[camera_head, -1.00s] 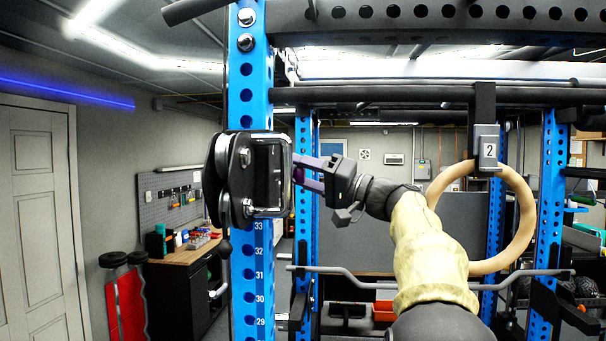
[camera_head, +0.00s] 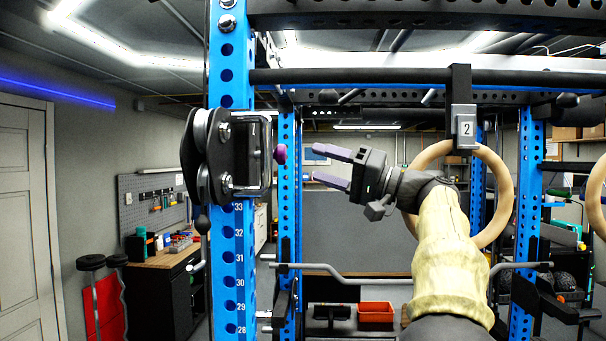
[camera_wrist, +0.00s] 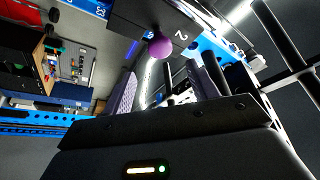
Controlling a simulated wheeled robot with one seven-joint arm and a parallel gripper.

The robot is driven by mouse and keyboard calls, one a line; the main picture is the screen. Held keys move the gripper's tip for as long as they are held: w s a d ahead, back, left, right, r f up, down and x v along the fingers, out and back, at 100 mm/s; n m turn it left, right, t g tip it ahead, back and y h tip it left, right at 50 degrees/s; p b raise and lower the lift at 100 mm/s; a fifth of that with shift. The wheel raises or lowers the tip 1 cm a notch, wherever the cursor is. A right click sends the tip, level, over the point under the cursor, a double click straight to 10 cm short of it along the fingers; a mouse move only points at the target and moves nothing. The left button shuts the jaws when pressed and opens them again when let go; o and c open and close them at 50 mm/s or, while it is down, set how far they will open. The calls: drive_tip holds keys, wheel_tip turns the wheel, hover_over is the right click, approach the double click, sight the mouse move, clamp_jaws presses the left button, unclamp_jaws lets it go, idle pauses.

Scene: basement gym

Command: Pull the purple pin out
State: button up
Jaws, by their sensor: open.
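The purple pin's round knob (camera_head: 280,154) sits at the right side of the black pulley carriage (camera_head: 222,185) on the blue upright (camera_head: 228,265). Its shaft is hidden, so how deep it sits cannot be told. My gripper (camera_head: 318,165) is to the right of the knob, open and empty, with its two purple fingers pointing left at it. A clear gap lies between fingertips and knob. In the wrist view the knob (camera_wrist: 160,47) shows ahead, between the directions of the two fingers, beneath a plate marked 2.
A wooden ring (camera_head: 508,200) hangs from a strap behind my arm. A bent grey bar (camera_head: 340,276) crosses below the gripper. Another blue upright (camera_head: 288,225) stands behind. The space around the fingers looks free.

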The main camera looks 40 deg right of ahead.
drive_tip(key=v, duration=0.3)
drive_tip(key=shift+s+b, duration=0.1)
drive_tip(key=shift+b, duration=0.3)
